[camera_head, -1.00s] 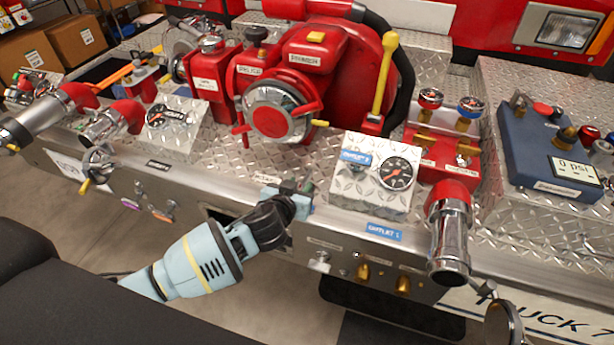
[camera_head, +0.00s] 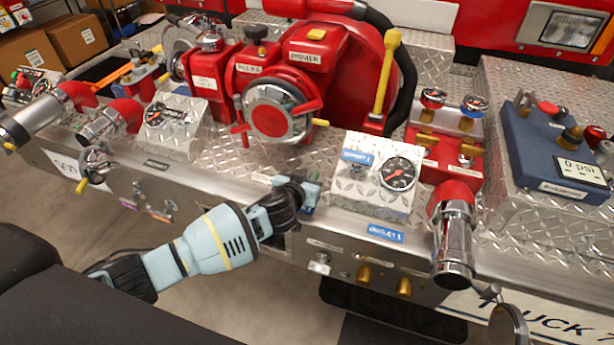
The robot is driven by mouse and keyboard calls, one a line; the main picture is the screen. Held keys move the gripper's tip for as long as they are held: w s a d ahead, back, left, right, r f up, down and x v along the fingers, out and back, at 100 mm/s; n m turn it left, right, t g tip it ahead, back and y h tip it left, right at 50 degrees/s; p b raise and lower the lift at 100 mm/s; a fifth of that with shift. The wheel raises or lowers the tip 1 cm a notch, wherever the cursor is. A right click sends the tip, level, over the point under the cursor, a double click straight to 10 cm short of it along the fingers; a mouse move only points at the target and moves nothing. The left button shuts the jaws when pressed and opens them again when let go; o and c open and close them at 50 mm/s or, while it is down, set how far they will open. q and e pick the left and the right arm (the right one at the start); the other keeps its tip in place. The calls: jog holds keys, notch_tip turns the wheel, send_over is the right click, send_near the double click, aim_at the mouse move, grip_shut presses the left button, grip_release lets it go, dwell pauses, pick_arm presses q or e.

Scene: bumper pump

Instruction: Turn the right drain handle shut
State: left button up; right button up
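Two brass fittings stick out of the bumper's front panel below the Outlet 1 label, a left one (camera_head: 364,275) and a right one (camera_head: 404,287). A silver valve (camera_head: 318,263) sits left of them. More small handles (camera_head: 158,213), with purple and orange ends, hang on the panel farther left. The small labels are too blurred to show which one is the right drain handle. My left gripper (camera_head: 311,194) is above and left of the brass fittings, at the bumper's upper front edge, apart from them. Its finger opening is unclear. My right gripper is out of view.
The chrome outlet pipe (camera_head: 453,245) sticks out right of the brass fittings. A gauge box (camera_head: 376,180) stands on the bumper above them. The red pump (camera_head: 325,70) is behind, and a blue control box (camera_head: 553,150) is at right. Floor shows below the bumper.

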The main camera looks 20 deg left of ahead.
pick_arm(q)
grip_shut()
